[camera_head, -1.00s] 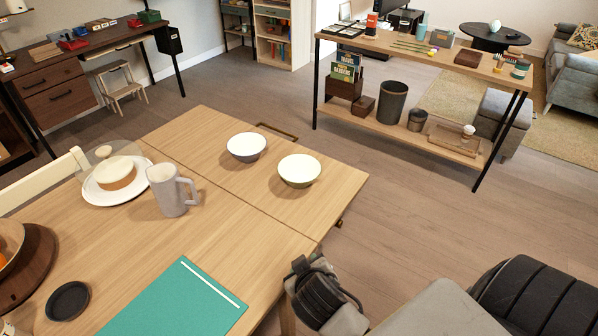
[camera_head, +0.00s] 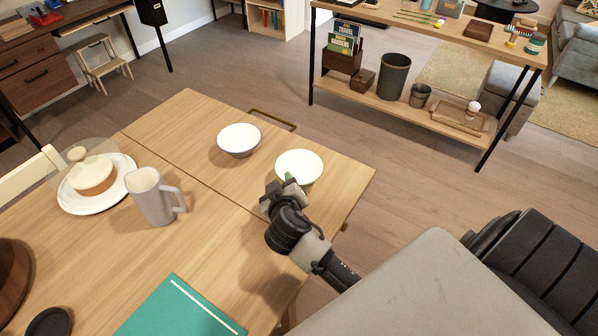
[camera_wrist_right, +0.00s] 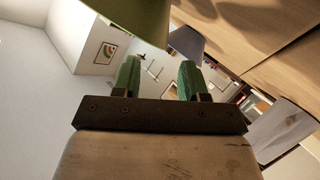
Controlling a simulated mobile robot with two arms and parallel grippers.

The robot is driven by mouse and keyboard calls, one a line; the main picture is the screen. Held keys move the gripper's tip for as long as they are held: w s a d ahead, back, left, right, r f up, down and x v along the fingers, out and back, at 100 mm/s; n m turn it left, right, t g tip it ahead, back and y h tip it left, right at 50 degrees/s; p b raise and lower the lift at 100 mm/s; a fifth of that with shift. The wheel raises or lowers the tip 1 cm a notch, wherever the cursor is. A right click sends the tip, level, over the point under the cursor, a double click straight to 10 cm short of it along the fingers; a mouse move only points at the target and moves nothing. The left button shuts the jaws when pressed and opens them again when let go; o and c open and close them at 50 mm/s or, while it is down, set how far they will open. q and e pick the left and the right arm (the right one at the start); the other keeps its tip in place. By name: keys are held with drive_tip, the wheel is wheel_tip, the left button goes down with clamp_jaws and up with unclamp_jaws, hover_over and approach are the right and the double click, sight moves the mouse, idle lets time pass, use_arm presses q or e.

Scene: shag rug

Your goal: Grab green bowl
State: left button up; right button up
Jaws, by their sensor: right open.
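The green bowl (camera_head: 300,165), cream inside and green outside, stands upright near the right edge of the wooden table. My right gripper (camera_head: 290,184) is at its near side and partly covers its lower wall. In the right wrist view the green bowl (camera_wrist_right: 135,18) fills the top, just beyond the gripper (camera_wrist_right: 158,72). The two green-padded fingers are apart with nothing between them. I cannot tell whether a finger touches the bowl. My left gripper is not in view.
A white and bluish-grey bowl (camera_head: 239,140) stands left of the green one. A grey pitcher (camera_head: 152,197), a white plate (camera_head: 118,192) with a glass-domed dish and a teal folder (camera_head: 180,312) lie farther left and nearer. Open floor separates the table from the shelf (camera_head: 430,112).

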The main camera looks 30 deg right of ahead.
sight(278, 167)
drive_tip(key=x, duration=0.4)
drive_tip(key=shift+w+r+p, duration=0.1)
drive_tip(key=shift+w+p, duration=0.2)
drive_tip(key=shift+w, duration=0.05)
drive_tip(key=shift+w+d+f, duration=0.25)
drive_tip(key=shift+w, duration=0.2)
drive_tip(key=shift+c, duration=1)
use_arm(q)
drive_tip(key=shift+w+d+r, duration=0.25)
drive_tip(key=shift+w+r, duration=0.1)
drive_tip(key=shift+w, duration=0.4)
use_arm(e)
clamp_jaws()
